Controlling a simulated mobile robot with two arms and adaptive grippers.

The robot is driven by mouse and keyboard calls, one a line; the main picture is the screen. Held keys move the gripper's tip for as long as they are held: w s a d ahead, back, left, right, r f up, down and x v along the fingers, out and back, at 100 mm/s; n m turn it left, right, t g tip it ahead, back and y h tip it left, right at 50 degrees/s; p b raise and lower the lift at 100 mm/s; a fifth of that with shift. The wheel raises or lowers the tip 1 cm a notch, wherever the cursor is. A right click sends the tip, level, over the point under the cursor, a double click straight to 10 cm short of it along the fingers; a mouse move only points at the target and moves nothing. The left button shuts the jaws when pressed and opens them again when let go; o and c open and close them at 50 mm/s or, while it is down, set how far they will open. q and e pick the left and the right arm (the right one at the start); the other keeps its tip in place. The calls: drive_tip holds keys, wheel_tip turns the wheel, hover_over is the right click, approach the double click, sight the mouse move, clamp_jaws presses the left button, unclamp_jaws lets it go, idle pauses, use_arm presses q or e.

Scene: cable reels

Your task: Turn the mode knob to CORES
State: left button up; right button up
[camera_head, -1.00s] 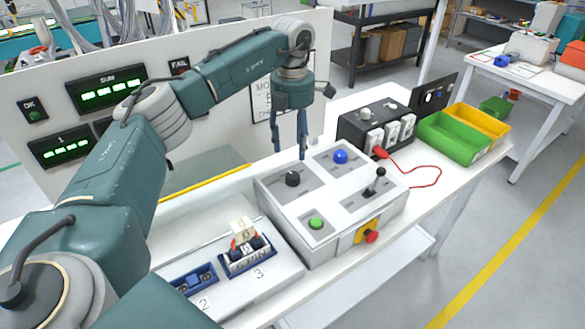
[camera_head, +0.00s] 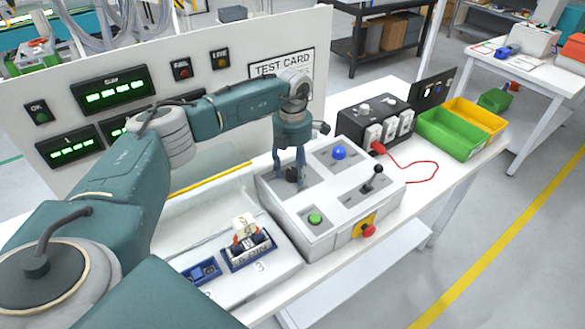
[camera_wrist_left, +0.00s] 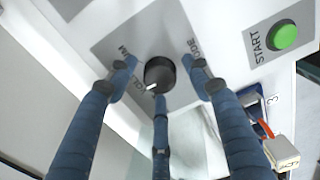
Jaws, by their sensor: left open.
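The black mode knob (camera_head: 291,175) sits on a grey plate on the light control box (camera_head: 318,237). In the left wrist view the knob (camera_wrist_left: 159,74) shows from above, with a white pointer mark towards its lower left edge. Partly hidden lettering ending in "ODE" is beside it. My left gripper (camera_head: 289,180) points down over the knob, its fingers open around it. In the wrist view the fingers (camera_wrist_left: 160,80) stand apart on several sides of the knob, with gaps to it. The word CORES cannot be read. My right gripper is not in view.
The box also carries a green START button (camera_head: 315,218), a blue button (camera_head: 339,153), a black lever (camera_head: 374,177) and a red stop button (camera_head: 368,230). A blue connector holder (camera_head: 248,251) is in front. A black socket box (camera_head: 375,120) and green bin (camera_head: 452,135) stand to the right.

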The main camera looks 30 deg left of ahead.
use_arm(q)
drive_tip(key=c, duration=1.2)
drive_tip(key=shift+o, duration=0.2)
drive_tip(key=shift+n, duration=1.4)
drive_tip(key=n, duration=0.3)
drive_tip(key=shift+n+b, duration=0.3)
drive_tip(key=shift+b, duration=0.1)
drive_tip(key=n, duration=0.5)
drive_tip(key=shift+w+r+n, duration=0.1)
drive_tip(key=shift+n, duration=0.2)
drive_tip(key=o, duration=1.2)
drive_tip(key=shift+c, duration=0.2)
